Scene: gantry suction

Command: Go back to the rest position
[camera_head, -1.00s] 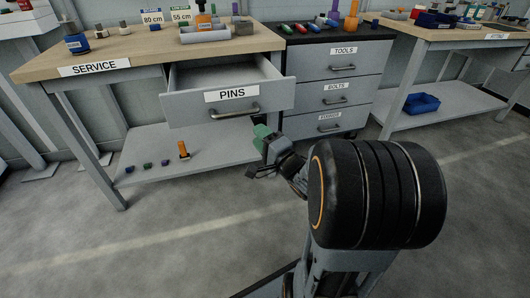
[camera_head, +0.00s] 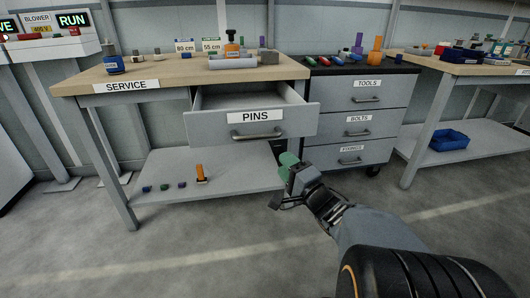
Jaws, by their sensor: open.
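My gripper (camera_head: 287,178) is in front of the service bench, below and right of the open drawer labelled PINS (camera_head: 205,131). It is open and apart from the drawer handle (camera_head: 257,133). A green part shows at the gripper's end; I cannot tell whether it belongs to the gripper. The fingertips are small and partly hidden. My arm reaches in from the lower right, with a large black rounded link in the corner.
The service bench (camera_head: 88,87) carries several small items, and its lower shelf (camera_head: 235,181) holds an orange peg (camera_head: 200,173) and small blocks. A closed drawer cabinet (camera_head: 365,105) stands right of it. A blue bin (camera_head: 448,140) lies on the right bench's shelf. The foreground floor is clear.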

